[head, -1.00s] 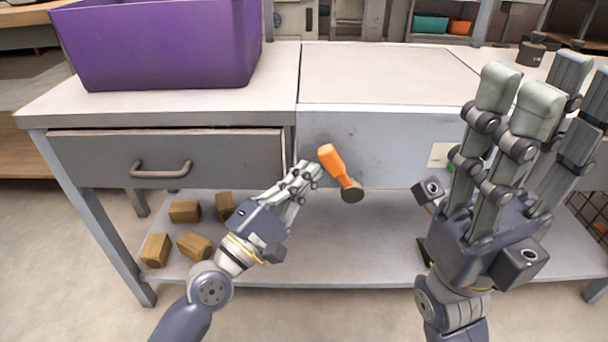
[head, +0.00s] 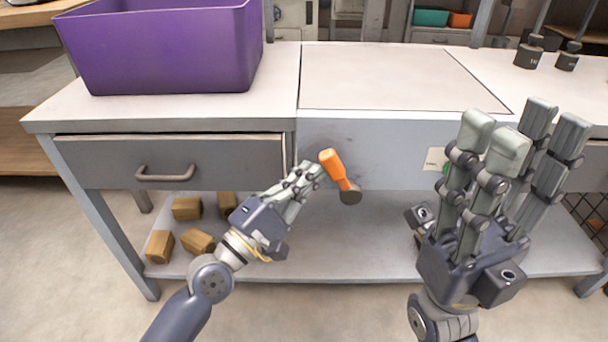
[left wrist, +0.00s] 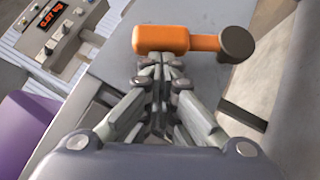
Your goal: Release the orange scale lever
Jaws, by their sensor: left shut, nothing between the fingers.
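The orange lever (head: 334,167) sticks up and to the left from its dark round pivot (head: 350,196) on the front of the grey bench. In the left wrist view the lever (left wrist: 170,40) lies crosswise just beyond my fingertips, its dark pivot end at the right. My left gripper (head: 314,172) is shut and empty, with its fingertips close against the left side of the lever. In the left wrist view my left gripper (left wrist: 161,64) meets the lever's near edge; I cannot tell whether they touch. My right gripper (head: 524,130) is open and empty, fingers pointing up, right of the lever.
A purple bin (head: 165,52) stands on the bench's left top, above a closed drawer (head: 110,165). Wooden blocks (head: 187,208) lie on the lower shelf. A panel with a red display (left wrist: 48,30) shows in the left wrist view. Dark weights (head: 529,56) stand at the back right.

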